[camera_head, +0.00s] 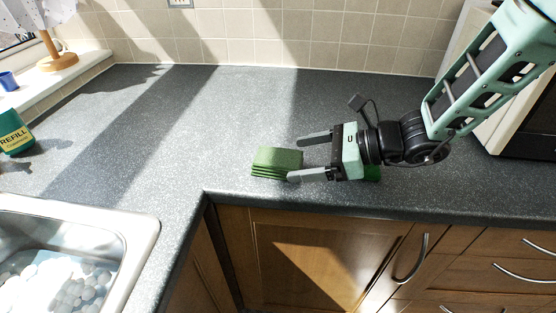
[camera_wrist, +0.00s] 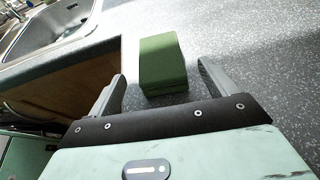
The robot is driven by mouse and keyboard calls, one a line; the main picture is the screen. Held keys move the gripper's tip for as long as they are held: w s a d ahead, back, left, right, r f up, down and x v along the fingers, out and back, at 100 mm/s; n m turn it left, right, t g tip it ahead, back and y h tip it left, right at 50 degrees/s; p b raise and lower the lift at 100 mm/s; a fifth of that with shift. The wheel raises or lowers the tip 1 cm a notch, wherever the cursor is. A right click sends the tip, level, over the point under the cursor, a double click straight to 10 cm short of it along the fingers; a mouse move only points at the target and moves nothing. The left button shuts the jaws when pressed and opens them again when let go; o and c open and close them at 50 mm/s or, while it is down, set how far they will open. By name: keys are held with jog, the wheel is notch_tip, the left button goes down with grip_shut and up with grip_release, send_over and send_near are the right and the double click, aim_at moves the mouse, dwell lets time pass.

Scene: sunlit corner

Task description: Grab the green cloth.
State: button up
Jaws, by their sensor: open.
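The green cloth (camera_head: 278,161) is a folded, layered block lying on the grey counter near its front inner corner. In the wrist view the green cloth (camera_wrist: 162,64) lies ahead of my gripper, between the lines of the two fingers and nearer the right one. My gripper (camera_head: 305,157) is open, its fingers pointing left toward the cloth. The near fingertip overlaps the cloth's right edge in the head view; I cannot tell if they touch. In the wrist view my gripper (camera_wrist: 162,78) has its fingers wide apart with nothing held.
A metal sink (camera_head: 140,235) with pale round stones or dishes is at lower left. A green refill bottle (camera_head: 14,137) stands at the left edge. A white appliance (camera_head: 490,128) is at the right. The counter (camera_head: 200,130) behind the cloth is clear. Wooden cabinets (camera_head: 320,260) lie below the front edge.

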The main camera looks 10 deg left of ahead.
aim_at(292, 158)
jog(key=p+x, duration=0.1)
jog(key=x, duration=0.4)
jog(key=shift+w+a, duration=0.1)
jog(key=shift+a, duration=0.05)
jog(key=c, duration=1.1)
